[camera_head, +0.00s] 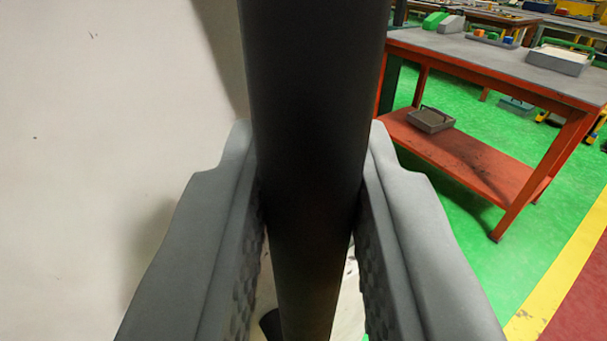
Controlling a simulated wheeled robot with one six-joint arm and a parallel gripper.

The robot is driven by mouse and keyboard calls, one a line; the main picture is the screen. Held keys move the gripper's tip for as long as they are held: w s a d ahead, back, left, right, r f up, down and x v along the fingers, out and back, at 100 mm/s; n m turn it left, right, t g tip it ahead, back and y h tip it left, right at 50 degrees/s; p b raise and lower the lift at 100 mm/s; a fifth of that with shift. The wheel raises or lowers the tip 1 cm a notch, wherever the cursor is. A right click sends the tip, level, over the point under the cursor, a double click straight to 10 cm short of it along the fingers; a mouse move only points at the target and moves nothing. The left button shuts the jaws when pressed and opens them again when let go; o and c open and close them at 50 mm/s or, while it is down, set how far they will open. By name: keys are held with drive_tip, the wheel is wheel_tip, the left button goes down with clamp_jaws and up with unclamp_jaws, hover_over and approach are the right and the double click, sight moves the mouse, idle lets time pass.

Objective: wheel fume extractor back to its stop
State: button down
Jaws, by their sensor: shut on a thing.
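A thick black bar (317,90) runs from the top to the bottom of the view between the two grey fingers of my gripper (312,190). It looks like the handle or arm of the fume extractor. My gripper is shut on it, with one finger against each side. A large off-white surface (110,110) fills the left side close by and looks like the extractor's body, though I cannot be sure. The extractor's wheels and its stop are not visible.
A red-framed workbench (500,75) with a grey top and a lower red shelf stands at the right. A grey tray (430,119) lies on that shelf. The green floor (470,240) is clear in front of it, bordered by a yellow line (570,262).

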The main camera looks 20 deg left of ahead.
drive_tip(key=shift+s+a, duration=0.1)
drive_tip(key=shift+s, duration=0.1)
idle(0.3)
drive_tip(key=c, duration=1.3)
unclamp_jaws()
drive_tip(key=shift+s+a, duration=0.15)
drive_tip(key=shift+c, duration=0.2)
drive_tip(key=shift+s+d, duration=0.2)
drive_tip(key=shift+s, duration=0.1)
drive_tip(key=v, duration=1.6)
drive_tip(key=shift+s, duration=0.4)
drive_tip(key=shift+d, duration=0.1)
